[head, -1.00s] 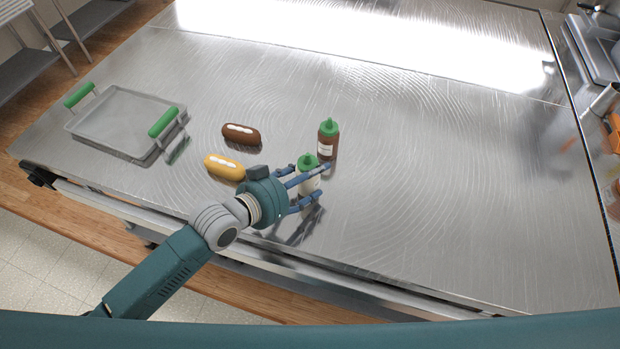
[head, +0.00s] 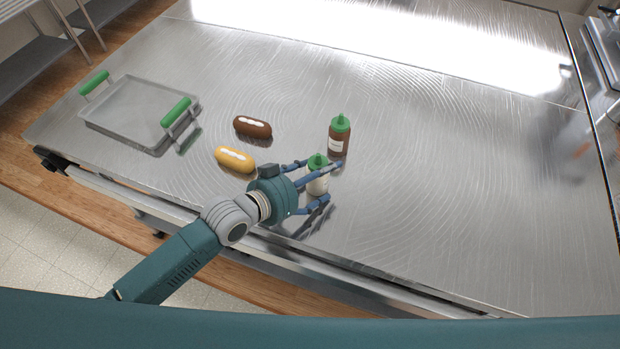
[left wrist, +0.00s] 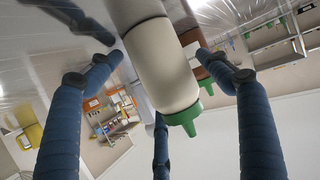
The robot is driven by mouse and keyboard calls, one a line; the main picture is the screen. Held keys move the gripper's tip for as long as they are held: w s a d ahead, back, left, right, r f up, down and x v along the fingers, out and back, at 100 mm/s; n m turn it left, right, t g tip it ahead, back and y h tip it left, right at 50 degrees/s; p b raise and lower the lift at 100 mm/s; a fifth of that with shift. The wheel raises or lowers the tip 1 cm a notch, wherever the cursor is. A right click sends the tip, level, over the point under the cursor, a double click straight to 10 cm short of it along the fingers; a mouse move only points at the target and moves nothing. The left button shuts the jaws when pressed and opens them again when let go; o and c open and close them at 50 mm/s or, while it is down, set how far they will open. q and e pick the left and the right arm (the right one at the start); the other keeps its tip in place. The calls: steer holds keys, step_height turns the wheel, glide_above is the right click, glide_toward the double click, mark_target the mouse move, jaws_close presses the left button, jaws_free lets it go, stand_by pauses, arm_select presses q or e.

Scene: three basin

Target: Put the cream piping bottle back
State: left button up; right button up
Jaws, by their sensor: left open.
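The cream piping bottle (head: 317,184), white with a green cap, stands upright on the metal table. In the left wrist view the cream bottle (left wrist: 163,68) fills the middle, between my fingers. My left gripper (head: 326,183) is open around it, with fingers on both sides; whether any finger touches it I cannot tell. A brown bottle (head: 338,141) with a green cap and white label stands just behind it. It shows partly behind the cream bottle in the left wrist view (left wrist: 193,62). My right gripper is not in view.
A yellow eclair (head: 235,160) and a brown eclair (head: 253,127), both with white topping, lie left of the bottles. A metal tray (head: 130,122) with green handles stands further left. The table (head: 450,180) is clear to the right.

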arm_select(q)
steer(key=b+v, duration=0.2)
steer(key=v, duration=1)
steer(key=shift+s, duration=0.1)
